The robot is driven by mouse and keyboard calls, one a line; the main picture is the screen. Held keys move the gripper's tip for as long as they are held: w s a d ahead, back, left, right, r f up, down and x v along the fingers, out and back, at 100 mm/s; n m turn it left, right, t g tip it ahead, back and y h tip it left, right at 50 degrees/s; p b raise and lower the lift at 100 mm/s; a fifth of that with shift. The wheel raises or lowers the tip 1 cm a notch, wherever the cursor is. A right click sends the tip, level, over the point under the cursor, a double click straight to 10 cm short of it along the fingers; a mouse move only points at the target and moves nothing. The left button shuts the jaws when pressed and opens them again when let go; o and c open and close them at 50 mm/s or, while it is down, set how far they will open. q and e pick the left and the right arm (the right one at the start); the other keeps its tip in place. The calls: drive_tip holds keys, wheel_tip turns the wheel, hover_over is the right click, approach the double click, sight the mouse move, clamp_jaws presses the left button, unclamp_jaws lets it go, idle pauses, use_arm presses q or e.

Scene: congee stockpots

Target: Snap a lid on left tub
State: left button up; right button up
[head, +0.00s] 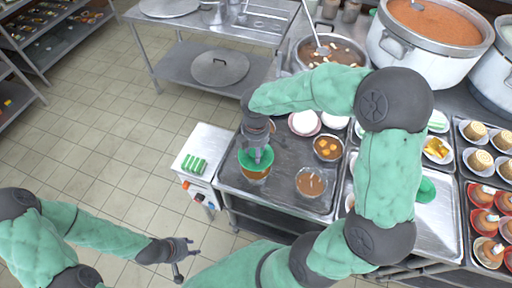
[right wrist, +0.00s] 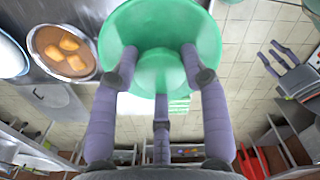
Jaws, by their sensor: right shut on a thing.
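A green round lid (head: 246,162) is in my right gripper (head: 259,152), over the left tub (head: 254,175) of brown food at the front left of the dark counter. The lid covers much of the tub's mouth; I cannot tell whether it touches the rim. In the right wrist view the fingers close on the middle of the lid (right wrist: 160,18), and the tub is hidden. A second tub (head: 311,182) of brown food stands open to the right. My left gripper (head: 184,262) is open and empty over the floor at lower left.
A bowl with orange chunks (head: 328,148), white bowls and large stockpots (head: 435,25) are behind and right. Trays of cups (head: 485,140) fill the far right.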

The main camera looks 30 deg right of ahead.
drive_tip(key=shift+f+b, duration=1.5)
drive_tip(key=shift+f, duration=0.3)
drive_tip(key=shift+f+b, duration=0.7)
drive_tip(key=shift+f, duration=0.45)
drive_tip(key=shift+p, duration=0.35)
drive_tip(key=shift+f, duration=0.15)
idle(0.5)
drive_tip(key=o, duration=0.9)
drive_tip(key=shift+o, duration=0.5)
drive_tip(key=o, duration=0.4)
